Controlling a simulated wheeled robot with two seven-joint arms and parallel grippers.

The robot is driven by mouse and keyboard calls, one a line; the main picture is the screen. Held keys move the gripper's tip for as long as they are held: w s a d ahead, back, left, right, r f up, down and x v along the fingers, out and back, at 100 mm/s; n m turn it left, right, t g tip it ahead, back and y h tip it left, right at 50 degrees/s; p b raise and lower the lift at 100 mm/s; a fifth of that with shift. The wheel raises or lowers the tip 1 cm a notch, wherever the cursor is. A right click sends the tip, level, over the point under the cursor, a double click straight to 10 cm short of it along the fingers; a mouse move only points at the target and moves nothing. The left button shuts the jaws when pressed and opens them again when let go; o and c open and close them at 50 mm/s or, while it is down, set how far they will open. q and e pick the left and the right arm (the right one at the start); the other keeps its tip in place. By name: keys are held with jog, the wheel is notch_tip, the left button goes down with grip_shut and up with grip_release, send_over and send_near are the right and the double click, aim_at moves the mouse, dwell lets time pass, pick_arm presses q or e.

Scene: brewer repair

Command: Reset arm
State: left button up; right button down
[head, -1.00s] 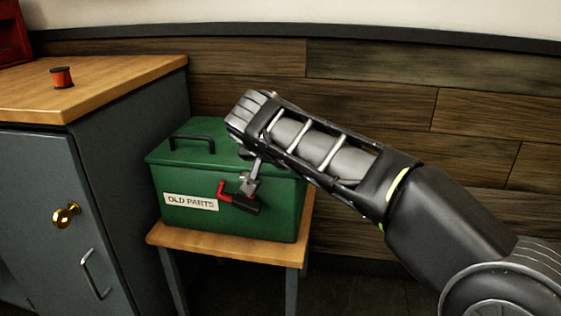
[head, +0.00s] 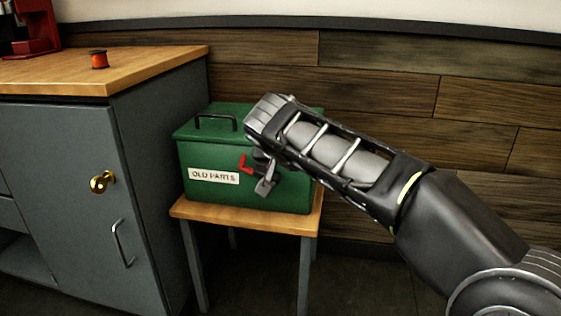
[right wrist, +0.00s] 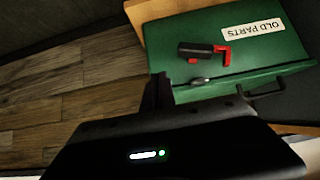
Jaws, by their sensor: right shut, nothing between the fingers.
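My right arm comes in from the right in the head view. Its gripper (head: 265,182) points down in front of the green box's front face, shut and empty. The green box (head: 200,160) has a black lid handle (head: 215,120) and a white "OLD PARTS" label (head: 214,177). A red-and-black fitting (head: 246,164) shows at the box's front, partly hidden by the gripper. The right wrist view shows the box (right wrist: 190,30) upside down, with the fitting (right wrist: 205,52) clear of the fingers. Whether the gripper touches the box cannot be told. My left gripper is not in view.
The box stands on a small wooden-topped stand (head: 245,218). To its left is a grey cabinet (head: 60,150) with a brass knob (head: 102,182). An orange spool (head: 99,60) and a red machine (head: 36,28) sit on its top. A wood-plank wall (head: 400,95) is behind.

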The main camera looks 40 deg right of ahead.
dwell(0.3)
